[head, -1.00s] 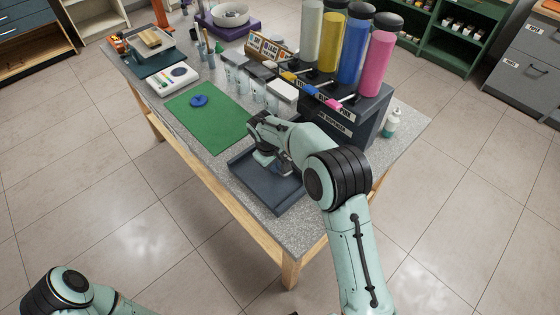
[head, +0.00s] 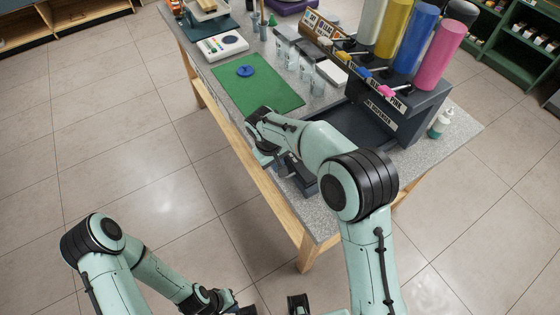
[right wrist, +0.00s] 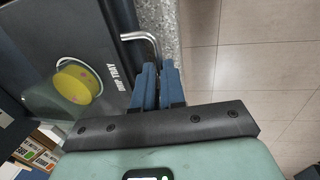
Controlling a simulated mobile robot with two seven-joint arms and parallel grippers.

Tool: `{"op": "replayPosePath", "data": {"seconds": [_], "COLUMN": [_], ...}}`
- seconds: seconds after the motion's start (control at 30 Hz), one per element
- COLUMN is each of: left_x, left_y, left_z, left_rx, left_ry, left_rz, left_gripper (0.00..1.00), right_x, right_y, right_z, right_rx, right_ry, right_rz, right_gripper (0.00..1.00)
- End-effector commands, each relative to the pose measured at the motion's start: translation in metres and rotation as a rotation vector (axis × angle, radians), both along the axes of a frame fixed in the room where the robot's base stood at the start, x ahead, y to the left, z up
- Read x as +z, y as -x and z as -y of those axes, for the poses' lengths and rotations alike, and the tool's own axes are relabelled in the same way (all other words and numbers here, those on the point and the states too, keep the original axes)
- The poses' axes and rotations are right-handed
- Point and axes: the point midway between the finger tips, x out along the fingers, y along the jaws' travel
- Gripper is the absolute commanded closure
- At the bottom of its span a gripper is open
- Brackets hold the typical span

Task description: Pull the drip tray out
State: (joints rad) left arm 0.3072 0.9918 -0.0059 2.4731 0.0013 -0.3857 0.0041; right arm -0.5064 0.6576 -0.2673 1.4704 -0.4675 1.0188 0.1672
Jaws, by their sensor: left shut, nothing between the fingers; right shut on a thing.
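The dark drip tray (head: 362,128) sits low at the front of the dispenser, and my right arm covers much of it in the head view. In the right wrist view, the tray (right wrist: 60,30) carries a "DRIP TRAY" label and a bent metal handle (right wrist: 143,37). My right gripper (right wrist: 157,72) is shut on this handle at the tray's front; in the head view its fingers are mostly hidden by my arm. My left gripper (head: 240,308) is shut and empty, low over the floor at the bottom edge, partly cut off.
The dispenser (head: 400,112) holds several coloured cylinders. A green mat (head: 270,98) with a blue disc lies left of it on the speckled table. A pump bottle (head: 440,124) stands at the right. A round yellow thing (right wrist: 76,82) shows over the tray. Floor in front is clear.

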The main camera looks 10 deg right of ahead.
Motion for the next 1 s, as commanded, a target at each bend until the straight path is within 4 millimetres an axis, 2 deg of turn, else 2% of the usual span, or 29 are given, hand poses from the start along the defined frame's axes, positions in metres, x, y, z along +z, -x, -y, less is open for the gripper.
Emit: {"op": "replayPosePath", "data": {"seconds": [0.17, 0.2, 0.23, 0.27, 0.53, 0.67, 0.77, 1.0], "left_x": [0.0, 0.0, 0.0, 0.0, 0.0, 0.001, 0.002, 0.009], "left_y": [0.0, 0.0, 0.0, 0.0, 0.0, -0.001, -0.001, -0.005], "left_z": [0.0, 0.0, 0.0, 0.0, 0.0, 0.0, 0.0, 0.0], "left_rx": [0.0, 0.0, 0.0, 0.0, 0.0, 0.0, 0.0, 0.0], "left_ry": [0.0, 0.0, 0.0, 0.0, 0.0, 0.0, 0.0, 0.0], "left_rz": [0.0, 0.0, 0.0, 0.0, 0.0, 0.0, 0.001, 0.007], "left_gripper": [1.0, 1.0, 1.0, 1.0, 1.0, 1.0, 1.0, 1.0], "right_x": [0.0, 0.0, 0.0, 0.0, 0.001, 0.01, 0.026, 0.08], "right_y": [-0.001, -0.001, -0.001, -0.001, 0.0, -0.001, 0.0, 0.003], "right_z": [0.002, 0.002, 0.002, 0.002, 0.001, -0.001, -0.004, -0.012], "right_rx": [-0.001, -0.001, -0.001, -0.001, -0.001, 0.0, 0.0, -0.001], "right_ry": [0.002, 0.002, 0.002, 0.002, 0.001, 0.0, -0.002, -0.001], "right_rz": [0.001, 0.001, 0.001, 0.001, 0.001, 0.004, 0.006, 0.006], "right_gripper": [1.0, 0.77, 0.67, 0.64, 0.64, 0.64, 0.64, 0.64]}}
